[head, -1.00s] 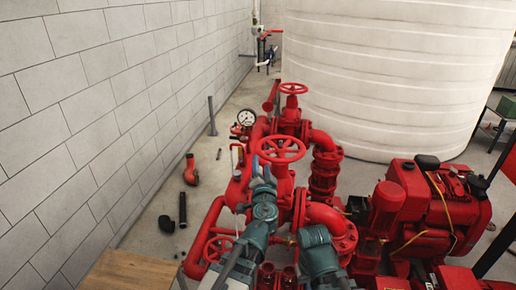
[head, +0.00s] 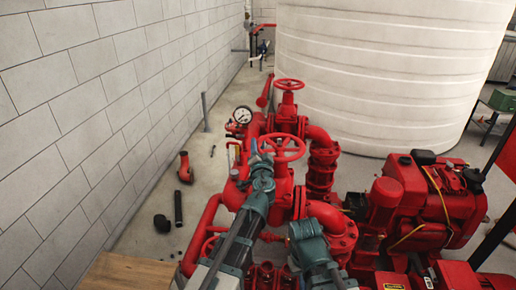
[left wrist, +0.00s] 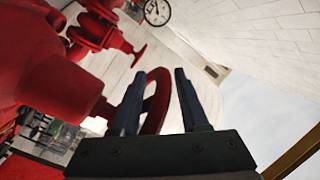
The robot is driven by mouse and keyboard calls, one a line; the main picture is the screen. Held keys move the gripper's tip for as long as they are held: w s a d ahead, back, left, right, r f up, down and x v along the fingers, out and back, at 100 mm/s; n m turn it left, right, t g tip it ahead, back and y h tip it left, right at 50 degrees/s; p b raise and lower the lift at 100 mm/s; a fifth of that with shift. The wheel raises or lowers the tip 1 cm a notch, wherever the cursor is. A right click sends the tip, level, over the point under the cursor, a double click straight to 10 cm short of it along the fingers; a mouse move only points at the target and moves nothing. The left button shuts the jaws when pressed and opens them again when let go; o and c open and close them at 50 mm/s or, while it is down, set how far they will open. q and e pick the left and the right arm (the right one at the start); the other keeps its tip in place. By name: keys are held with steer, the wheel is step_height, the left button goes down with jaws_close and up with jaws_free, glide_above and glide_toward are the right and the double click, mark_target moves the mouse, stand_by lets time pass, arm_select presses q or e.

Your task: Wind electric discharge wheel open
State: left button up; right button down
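A red spoked handwheel (head: 284,147) sits on top of the near red valve in the head view, with my left gripper (head: 261,148) at its left rim. In the left wrist view the wheel's rim (left wrist: 158,98) shows between the two dark blue fingers of my left gripper (left wrist: 166,72). The fingers are apart, and I cannot tell whether either touches the rim. A second red handwheel (head: 288,84) stands on a valve farther back. The pictures do not label which wheel is the electric discharge one.
Red pipework surrounds the wheels, with a pressure gauge (head: 242,114) to the left. A red engine (head: 430,205) stands at right and a large white tank (head: 390,75) behind. A block wall (head: 90,110) runs along the left. Loose pipe pieces (head: 178,207) lie on the floor.

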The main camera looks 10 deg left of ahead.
arm_select(q)
steer(key=shift+w, duration=0.1)
steer(key=c, duration=0.5)
steer(key=shift+w, duration=0.1)
steer(key=shift+w+a, duration=0.15)
stand_by(0.7)
